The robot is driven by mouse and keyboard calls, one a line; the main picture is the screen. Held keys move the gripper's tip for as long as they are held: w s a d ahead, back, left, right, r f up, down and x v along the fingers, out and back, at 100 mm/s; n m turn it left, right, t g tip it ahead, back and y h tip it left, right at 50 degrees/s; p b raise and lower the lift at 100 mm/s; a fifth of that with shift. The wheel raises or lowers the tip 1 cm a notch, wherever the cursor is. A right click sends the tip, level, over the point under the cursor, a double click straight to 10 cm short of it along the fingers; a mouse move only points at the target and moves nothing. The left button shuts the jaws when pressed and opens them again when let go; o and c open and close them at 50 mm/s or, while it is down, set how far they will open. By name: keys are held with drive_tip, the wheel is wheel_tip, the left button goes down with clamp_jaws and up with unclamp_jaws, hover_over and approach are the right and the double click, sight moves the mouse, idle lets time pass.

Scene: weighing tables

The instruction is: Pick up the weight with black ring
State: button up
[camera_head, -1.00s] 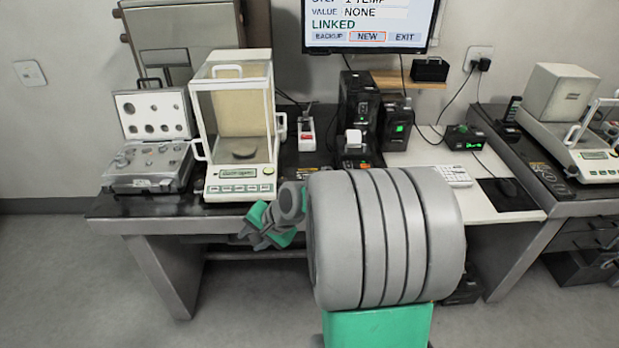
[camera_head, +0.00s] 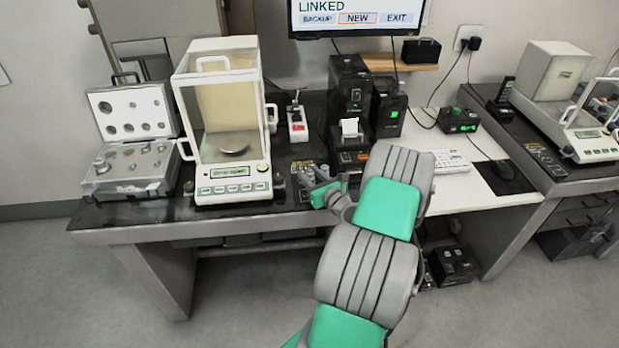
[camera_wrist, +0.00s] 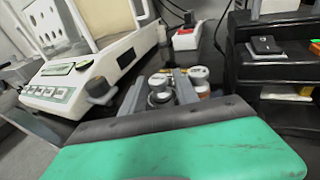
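Several small weights (camera_head: 308,169) stand close together on the dark tabletop, right of the glass-walled balance. They also show in the wrist view (camera_wrist: 201,72), as small round metal pieces, one with an orange-brown side. My gripper (camera_head: 322,188) is at the front edge of the table, beside these weights. In the wrist view my gripper (camera_wrist: 158,92) has its two grey fingers apart, pointing at the weights. One metal weight (camera_wrist: 158,81) shows between or just beyond the fingertips; I cannot tell which.
The balance (camera_head: 234,187) stands left of the weights. An open weight case (camera_head: 130,170) is at far left. A small red-and-white device (camera_head: 298,126) is behind the weights. A black printer (camera_head: 349,143) stands to their right, with a keyboard (camera_head: 450,161) further right.

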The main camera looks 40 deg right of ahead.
clamp_jaws()
idle(0.3)
idle(0.3)
